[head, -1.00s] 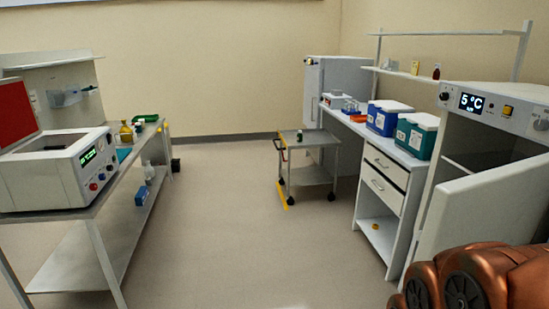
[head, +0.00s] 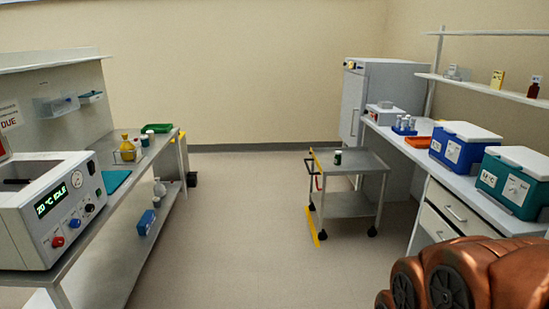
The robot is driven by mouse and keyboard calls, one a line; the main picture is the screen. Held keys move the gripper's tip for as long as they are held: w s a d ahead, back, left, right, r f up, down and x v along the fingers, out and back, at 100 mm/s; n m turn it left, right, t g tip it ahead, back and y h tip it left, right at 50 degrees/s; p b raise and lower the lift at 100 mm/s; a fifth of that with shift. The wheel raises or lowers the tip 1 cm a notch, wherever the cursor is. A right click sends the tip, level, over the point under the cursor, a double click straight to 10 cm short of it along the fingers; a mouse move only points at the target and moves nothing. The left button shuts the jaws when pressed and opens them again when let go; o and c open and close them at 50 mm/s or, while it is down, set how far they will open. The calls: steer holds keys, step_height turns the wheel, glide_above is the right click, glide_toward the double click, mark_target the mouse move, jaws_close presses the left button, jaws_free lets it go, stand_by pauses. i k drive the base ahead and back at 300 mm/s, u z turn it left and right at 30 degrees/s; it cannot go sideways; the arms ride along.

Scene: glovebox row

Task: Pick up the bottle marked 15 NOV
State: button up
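Several bottles are in the head view, but their labels are too small to read, so I cannot tell which is marked 15 NOV. A small dark green bottle (head: 337,158) stands on the top of the grey cart (head: 365,164). A yellow bottle (head: 127,148) stands on the left bench with small containers (head: 145,140) near it. A whitish bottle (head: 159,188) stands on that bench's lower shelf. A brown bottle (head: 534,87) stands on the right wall shelf. My gripper is not in view; only part of my arm shows at the lower right.
The right counter holds a blue cooler (head: 452,151) and a teal cooler (head: 498,182). The floor (head: 235,225) between them is clear up to the cart.

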mark_target(338, 158)
steer(key=i, duration=3.5)
steer(key=z, duration=0.3)
steer(key=i, duration=1.2)
steer(key=z, duration=0.1)
